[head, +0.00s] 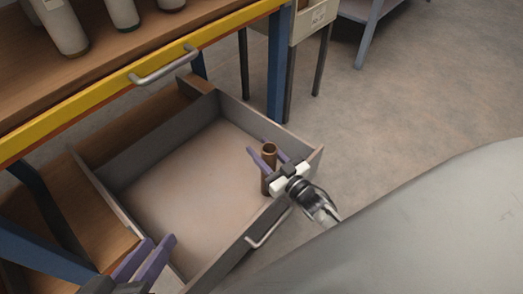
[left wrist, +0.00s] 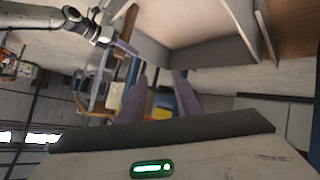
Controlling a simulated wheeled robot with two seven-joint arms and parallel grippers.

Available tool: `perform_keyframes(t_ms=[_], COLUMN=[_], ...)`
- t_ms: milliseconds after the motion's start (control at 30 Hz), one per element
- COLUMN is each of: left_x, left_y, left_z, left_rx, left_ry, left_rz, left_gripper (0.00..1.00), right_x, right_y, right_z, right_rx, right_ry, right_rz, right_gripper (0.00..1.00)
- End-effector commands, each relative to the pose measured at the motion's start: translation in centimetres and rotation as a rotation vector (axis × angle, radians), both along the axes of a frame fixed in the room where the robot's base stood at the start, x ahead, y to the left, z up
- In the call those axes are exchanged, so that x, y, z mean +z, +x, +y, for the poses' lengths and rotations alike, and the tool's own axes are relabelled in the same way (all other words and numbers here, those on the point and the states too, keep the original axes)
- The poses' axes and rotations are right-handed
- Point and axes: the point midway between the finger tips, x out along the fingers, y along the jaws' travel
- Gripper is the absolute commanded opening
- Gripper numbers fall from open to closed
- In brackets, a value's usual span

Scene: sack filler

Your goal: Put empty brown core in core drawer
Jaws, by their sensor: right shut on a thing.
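The brown core (head: 269,150) is a hollow upright tube in the head view. My right gripper (head: 270,160) is shut on it and holds it over the right-hand corner of the open drawer, inside its walls.
A wooden bench (head: 110,60) with a yellow front edge and a closed drawer's handle (head: 163,66) stands above the drawer. Several pale cylinders (head: 62,28) stand on it. A blue leg (head: 279,65) rises behind the drawer. The floor at the right is clear.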

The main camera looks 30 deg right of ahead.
Motion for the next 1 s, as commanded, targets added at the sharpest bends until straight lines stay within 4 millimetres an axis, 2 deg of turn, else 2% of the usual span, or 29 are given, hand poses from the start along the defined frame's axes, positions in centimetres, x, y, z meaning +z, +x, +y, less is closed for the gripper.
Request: perform_keyframes(t_ms=[67, 100, 200, 600, 767, 1000], left_x=[0.0, 0.0, 0.0, 0.1, 0.4, -1.7], left_y=[0.0, 0.0, 0.0, 0.0, 0.0, -0.3], left_z=[0.0, 0.0, 0.0, 0.0, 0.4, 1.3], left_rx=[0.000, 0.000, 0.000, 0.001, 0.002, 0.003], left_ry=[0.001, 0.001, 0.002, 0.002, 0.029, 0.100], left_rz=[0.001, 0.001, 0.000, 0.000, 0.011, 0.068], left_gripper=[0.31, 0.31, 0.31, 0.31, 0.31, 0.31], right_x=[-0.2, -0.3, -0.2, 0.1, 0.2, 0.2], right_y=[0.0, 0.0, 0.0, -0.2, -3.0, -8.2], right_z=[0.0, 0.0, 0.0, -0.1, -0.5, -1.2], right_rx=[0.000, 0.000, 0.000, 0.000, 0.000, 0.000], right_ry=[0.000, -0.001, -0.001, 0.000, -0.002, -0.002], right_rz=[0.000, 0.000, 0.000, 0.002, 0.005, 0.004], right_gripper=[0.03, 0.38, 0.55, 0.55, 0.55, 0.55])
